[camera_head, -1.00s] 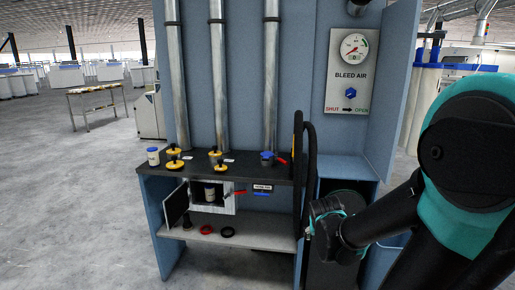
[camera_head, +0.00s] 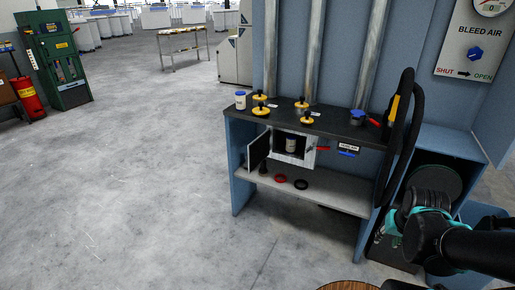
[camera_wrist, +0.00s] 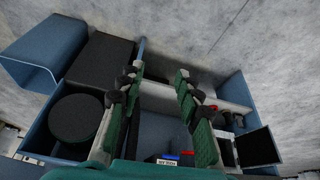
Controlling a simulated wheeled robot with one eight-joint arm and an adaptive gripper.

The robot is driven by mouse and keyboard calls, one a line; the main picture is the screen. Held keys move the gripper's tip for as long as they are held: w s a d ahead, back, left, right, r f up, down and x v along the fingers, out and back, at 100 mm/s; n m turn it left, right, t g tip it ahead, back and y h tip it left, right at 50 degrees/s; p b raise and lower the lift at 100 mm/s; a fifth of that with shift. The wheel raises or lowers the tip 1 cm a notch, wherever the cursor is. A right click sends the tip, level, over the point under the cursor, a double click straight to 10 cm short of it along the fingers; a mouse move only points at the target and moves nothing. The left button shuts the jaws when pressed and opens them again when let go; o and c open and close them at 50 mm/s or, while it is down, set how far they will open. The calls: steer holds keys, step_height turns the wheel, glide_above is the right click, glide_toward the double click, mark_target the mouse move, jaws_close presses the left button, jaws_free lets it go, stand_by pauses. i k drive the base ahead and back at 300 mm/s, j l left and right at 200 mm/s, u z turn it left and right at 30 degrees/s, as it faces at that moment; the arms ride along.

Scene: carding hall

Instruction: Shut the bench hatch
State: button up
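The bench hatch is a small white box under the dark bench top, and its dark door (camera_head: 258,151) stands open, swung out to the left. A white jar with a dark label (camera_head: 291,143) stands inside the opening. In the wrist view the dark hatch door (camera_wrist: 259,147) shows at the lower right, beyond the fingers. My gripper (camera_wrist: 157,78) is open and empty, its green-padded fingers spread apart. It is clear of the door. In the head view my arm is at the lower right, by the blue cabinet, right of the hatch; its fingers cannot be made out there.
A red ring (camera_head: 280,178) and a black ring (camera_head: 301,184) lie on the grey lower shelf (camera_head: 335,197). Yellow-topped valves and a jar (camera_head: 240,100) stand on the bench top. A black hose (camera_head: 410,130) hangs at its right end. Floor left of the bench is clear.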

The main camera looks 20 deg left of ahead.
mark_target(259, 150)
steer(key=i+j+z, duration=0.2)
steer(key=j, duration=0.85)
steer(key=j+z, duration=0.15)
steer(key=j, duration=0.9)
steer(key=j+z, duration=0.2)
steer(key=j, duration=0.85)
steer(key=k+j+z, duration=0.2)
steer(key=j, duration=0.9)
